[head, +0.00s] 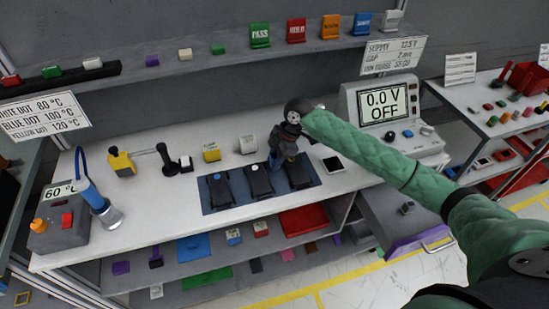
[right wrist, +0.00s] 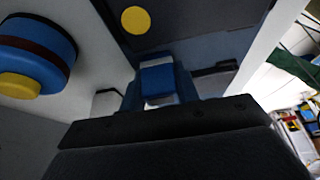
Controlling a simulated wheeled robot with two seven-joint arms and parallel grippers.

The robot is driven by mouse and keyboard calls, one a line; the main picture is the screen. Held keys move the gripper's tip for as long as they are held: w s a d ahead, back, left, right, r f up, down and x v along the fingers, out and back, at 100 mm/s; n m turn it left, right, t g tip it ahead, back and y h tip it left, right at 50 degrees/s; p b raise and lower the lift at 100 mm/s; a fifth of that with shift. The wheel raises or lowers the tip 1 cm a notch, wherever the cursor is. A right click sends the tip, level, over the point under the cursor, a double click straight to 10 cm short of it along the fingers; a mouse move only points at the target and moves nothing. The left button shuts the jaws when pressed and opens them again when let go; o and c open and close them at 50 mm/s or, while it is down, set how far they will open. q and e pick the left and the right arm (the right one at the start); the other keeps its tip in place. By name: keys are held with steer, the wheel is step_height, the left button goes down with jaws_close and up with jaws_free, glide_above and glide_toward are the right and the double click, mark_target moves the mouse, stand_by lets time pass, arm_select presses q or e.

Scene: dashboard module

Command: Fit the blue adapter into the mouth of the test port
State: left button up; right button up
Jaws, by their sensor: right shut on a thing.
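My right gripper (head: 280,157) is at the end of the green arm, low over the back of the blue mat, near the rightmost dark module. In the right wrist view (right wrist: 157,98) it is shut on a small blue piece with a white band, which appears to be the blue adapter (right wrist: 157,80). In the head view the gripper hides most of it. The dark module (right wrist: 190,25) with a yellow dot lies just beyond. I cannot single out the test port's mouth or tell whether the adapter touches it. My left gripper is not in view.
Three dark modules lie on the blue mat (head: 235,204). A yellow block (head: 211,152) and a white block (head: 248,143) stand behind. The meter (head: 384,106) reading "0.0 V OFF" is right. A blue-and-yellow round thing (right wrist: 38,52) is close at left in the wrist view.

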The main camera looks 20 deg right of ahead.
steer(key=o, duration=0.6)
steer(key=shift+f, duration=0.15)
steer(key=shift+c, duration=0.2)
steer(key=o, duration=0.4)
